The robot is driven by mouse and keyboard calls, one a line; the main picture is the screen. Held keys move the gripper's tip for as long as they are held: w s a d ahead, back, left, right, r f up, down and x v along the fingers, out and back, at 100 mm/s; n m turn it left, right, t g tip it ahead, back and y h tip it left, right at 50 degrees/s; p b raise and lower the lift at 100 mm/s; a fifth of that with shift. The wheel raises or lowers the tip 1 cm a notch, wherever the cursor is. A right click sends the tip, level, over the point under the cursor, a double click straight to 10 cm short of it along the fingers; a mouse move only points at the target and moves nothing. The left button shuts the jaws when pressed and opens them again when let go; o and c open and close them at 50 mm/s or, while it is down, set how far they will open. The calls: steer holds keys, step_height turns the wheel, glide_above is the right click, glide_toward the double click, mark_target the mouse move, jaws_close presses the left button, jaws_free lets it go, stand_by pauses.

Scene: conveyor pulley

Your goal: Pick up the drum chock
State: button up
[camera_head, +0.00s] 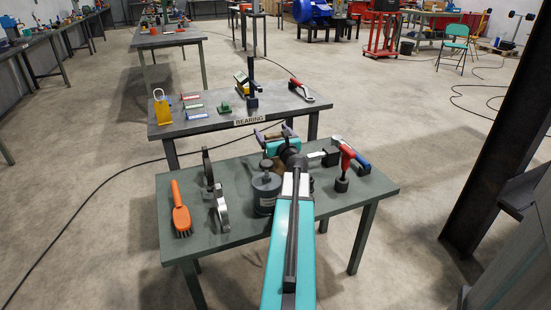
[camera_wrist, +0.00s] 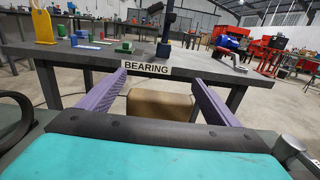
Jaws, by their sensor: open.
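A tan-brown block (camera_wrist: 160,105), which looks like the drum chock, shows in the wrist view, low in the middle between my two purple fingers. Its lower part is hidden behind my gripper's dark body. My gripper (camera_wrist: 159,77) is open, with one finger to each side of the block and a gap on both sides. I cannot tell how deep the block lies between the fingers. In the head view my gripper (camera_head: 274,133) is over the far edge of the near table (camera_head: 345,202), and my arm mostly hides the block.
A red-handled tool (camera_head: 346,155) stands right. The far table (camera_head: 210,125) bears a BEARING sign (camera_head: 250,121) and a yellow tag (camera_head: 162,108).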

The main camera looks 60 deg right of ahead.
steer(key=c, duration=2)
steer(key=shift+r, duration=0.1)
step_height(320, 180, up, 10)
steer(key=p, duration=0.3)
